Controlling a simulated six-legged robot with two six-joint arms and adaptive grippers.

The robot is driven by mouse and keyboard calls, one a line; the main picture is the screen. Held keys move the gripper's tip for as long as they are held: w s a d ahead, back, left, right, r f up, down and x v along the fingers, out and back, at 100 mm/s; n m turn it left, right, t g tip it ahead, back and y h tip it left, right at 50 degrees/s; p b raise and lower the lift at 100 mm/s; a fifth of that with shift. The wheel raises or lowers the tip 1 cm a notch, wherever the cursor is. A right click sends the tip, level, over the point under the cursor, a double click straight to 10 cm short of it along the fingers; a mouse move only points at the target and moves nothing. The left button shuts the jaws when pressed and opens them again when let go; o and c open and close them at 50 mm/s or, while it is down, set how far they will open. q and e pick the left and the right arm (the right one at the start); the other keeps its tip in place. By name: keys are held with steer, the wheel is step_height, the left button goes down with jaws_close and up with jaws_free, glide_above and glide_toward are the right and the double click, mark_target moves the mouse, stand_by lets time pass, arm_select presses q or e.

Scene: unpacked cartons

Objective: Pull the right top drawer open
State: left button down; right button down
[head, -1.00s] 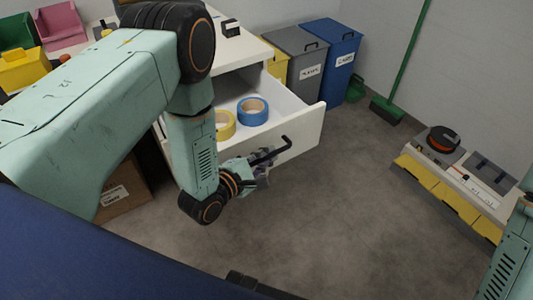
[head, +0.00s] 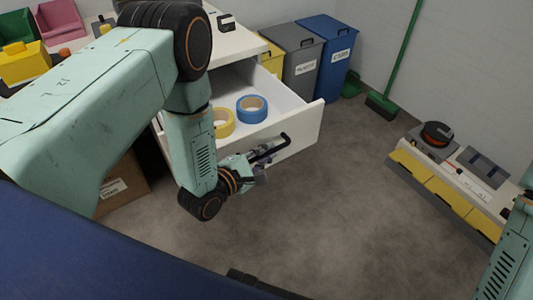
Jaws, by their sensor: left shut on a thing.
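The white top drawer (head: 303,127) stands pulled out of the white cabinet (head: 236,45). A yellow tape roll (head: 223,122) and a blue tape roll (head: 252,109) lie inside it. A black bar handle (head: 270,149) runs across the drawer front. My left gripper (head: 259,166) is at the handle and shut on it; my own wrist partly hides the fingers. My right arm (head: 507,262) shows only at the right edge, and its gripper is out of view.
Yellow, grey (head: 303,65) and blue (head: 325,60) bins stand behind the drawer. A green broom (head: 384,103) leans at the wall. A low bench with yellow drawers (head: 437,186) stands at right. A cardboard carton (head: 124,187) is at lower left. The floor between is clear.

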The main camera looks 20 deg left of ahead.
arm_select(q)
steer(key=shift+f, duration=0.1)
steer(key=c, duration=1.7)
jaws_free()
steer(key=shift+o, duration=0.2)
steer(key=v, duration=1.2)
steer(key=shift+d, duration=0.1)
